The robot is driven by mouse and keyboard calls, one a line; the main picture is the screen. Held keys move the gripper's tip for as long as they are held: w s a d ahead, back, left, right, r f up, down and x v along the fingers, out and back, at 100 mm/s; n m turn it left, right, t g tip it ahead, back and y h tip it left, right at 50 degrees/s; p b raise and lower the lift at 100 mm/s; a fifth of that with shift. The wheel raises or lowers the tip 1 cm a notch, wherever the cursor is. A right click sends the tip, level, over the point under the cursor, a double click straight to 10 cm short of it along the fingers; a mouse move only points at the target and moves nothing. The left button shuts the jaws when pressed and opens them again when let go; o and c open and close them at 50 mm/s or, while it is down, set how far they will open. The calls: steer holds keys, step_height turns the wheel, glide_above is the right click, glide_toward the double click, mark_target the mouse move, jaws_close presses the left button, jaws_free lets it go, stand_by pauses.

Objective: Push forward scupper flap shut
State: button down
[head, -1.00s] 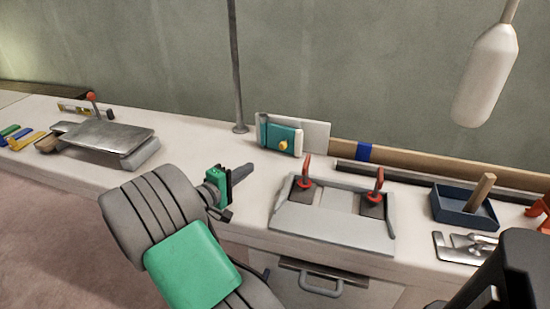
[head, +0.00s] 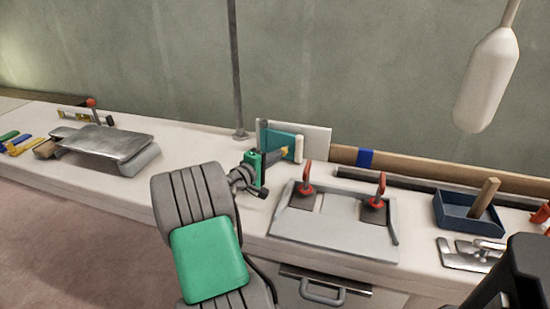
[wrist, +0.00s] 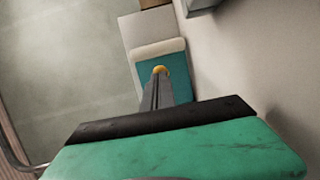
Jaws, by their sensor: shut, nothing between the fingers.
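The scupper flap is a teal panel (head: 287,137) with a pale edge strip at its right, in front of a pale upright board (head: 317,138) at the back of the bench. It also shows in the wrist view as a teal face (wrist: 149,62) with a yellow knob (wrist: 160,69). My gripper (head: 283,153) is shut and empty, its fingertips pointing at the flap. In the wrist view the fingertips (wrist: 159,77) lie at the knob; I cannot tell whether they touch. My gripper partly hides the flap's lower part, and how far it stands open is unclear.
A thin grey pole (head: 236,75) rises just left of the flap. A grey tray with red-handled latches (head: 335,215) lies in front to the right. A blue box (head: 466,212) stands further right. A metal plate (head: 105,142) lies left. A white fender (head: 488,80) hangs at upper right.

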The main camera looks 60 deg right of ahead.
steer(key=shift+s+d+r+p, duration=0.15)
steer(key=shift+s+d+p, duration=0.1)
steer(key=shift+p, duration=0.15)
steer(key=shift+s+d, duration=0.45)
steer(key=shift+d, duration=0.05)
